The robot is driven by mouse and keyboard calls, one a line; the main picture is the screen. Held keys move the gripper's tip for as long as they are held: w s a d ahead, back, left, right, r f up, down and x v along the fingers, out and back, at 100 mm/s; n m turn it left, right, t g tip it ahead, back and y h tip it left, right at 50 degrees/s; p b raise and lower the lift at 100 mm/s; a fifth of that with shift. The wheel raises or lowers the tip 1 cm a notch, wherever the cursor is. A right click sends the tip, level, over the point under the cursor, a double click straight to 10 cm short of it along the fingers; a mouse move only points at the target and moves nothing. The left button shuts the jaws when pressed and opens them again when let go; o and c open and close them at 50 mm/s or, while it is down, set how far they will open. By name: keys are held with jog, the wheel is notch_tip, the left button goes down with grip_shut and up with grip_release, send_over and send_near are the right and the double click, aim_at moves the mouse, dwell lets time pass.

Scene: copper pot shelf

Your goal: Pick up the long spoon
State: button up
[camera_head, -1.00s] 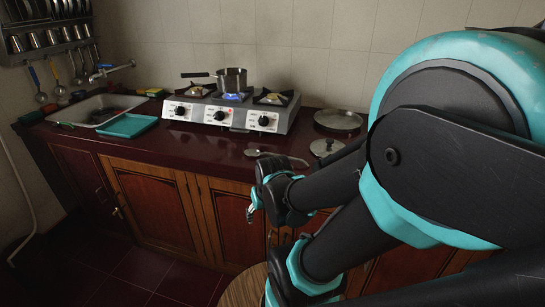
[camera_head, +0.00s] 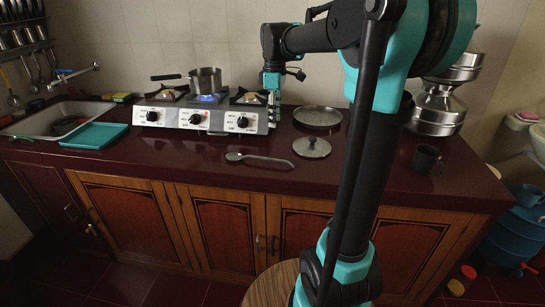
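A long grey spoon (camera_head: 262,160) lies flat on the dark red countertop in front of the stove, its bowl to the left and its handle to the right. My gripper (camera_head: 272,110) hangs pointing down at the right end of the stove, above and behind the spoon in the picture. It is apart from the spoon. The fingers are small and dark here, so their opening is unclear. Nothing is visibly held.
A gas stove (camera_head: 200,116) carries a saucepan (camera_head: 206,80) over a blue flame. A round lid (camera_head: 312,147) lies just right of the spoon, with a flat pan (camera_head: 317,117) behind. A mug (camera_head: 427,158) stands at right. The counter's front strip (camera_head: 200,160) is clear left of the spoon.

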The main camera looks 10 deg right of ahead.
aim_at(276, 159)
jog(key=f, duration=1.6)
jog(key=shift+w+d+f, duration=0.3)
jog(key=shift+f, duration=0.05)
grip_shut()
